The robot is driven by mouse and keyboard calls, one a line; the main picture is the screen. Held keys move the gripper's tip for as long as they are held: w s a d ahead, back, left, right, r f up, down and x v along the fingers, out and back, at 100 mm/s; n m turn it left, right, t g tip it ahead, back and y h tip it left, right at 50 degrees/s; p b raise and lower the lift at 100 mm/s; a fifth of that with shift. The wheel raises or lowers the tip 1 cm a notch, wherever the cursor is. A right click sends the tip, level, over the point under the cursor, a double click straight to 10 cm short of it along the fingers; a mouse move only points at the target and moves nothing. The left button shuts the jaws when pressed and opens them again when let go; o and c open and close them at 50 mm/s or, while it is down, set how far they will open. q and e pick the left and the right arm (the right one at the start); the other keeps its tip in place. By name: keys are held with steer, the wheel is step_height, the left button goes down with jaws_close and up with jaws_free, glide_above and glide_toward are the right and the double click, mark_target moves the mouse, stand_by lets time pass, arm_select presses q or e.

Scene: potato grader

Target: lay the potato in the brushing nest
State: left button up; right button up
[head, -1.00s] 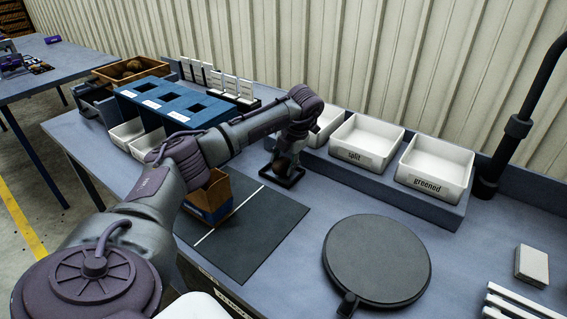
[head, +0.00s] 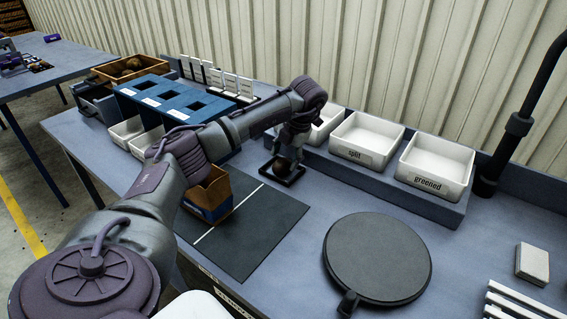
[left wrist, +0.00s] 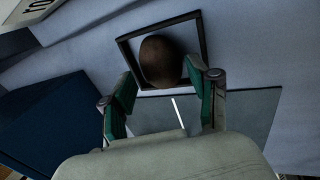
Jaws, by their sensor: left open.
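The brown potato (head: 283,163) lies within the small black square frame of the brushing nest (head: 296,178) on the bench. The left wrist view shows the potato (left wrist: 160,62) inside the nest's dark rim (left wrist: 122,46), near its lower side. My left gripper (head: 289,152) is just above the potato and points down. In the left wrist view its two green-padded fingers (left wrist: 163,85) are spread apart, with the potato beyond and between their tips. The gripper looks empty. My right gripper is not in view.
White bins labelled split (head: 366,140) and greened (head: 436,166) stand behind and to the right. Bench space right of the nest is clear.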

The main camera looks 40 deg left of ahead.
arm_select(q)
steer(key=v, duration=0.9)
steer(key=shift+r+b, duration=0.2)
steer(key=shift+b, duration=0.15)
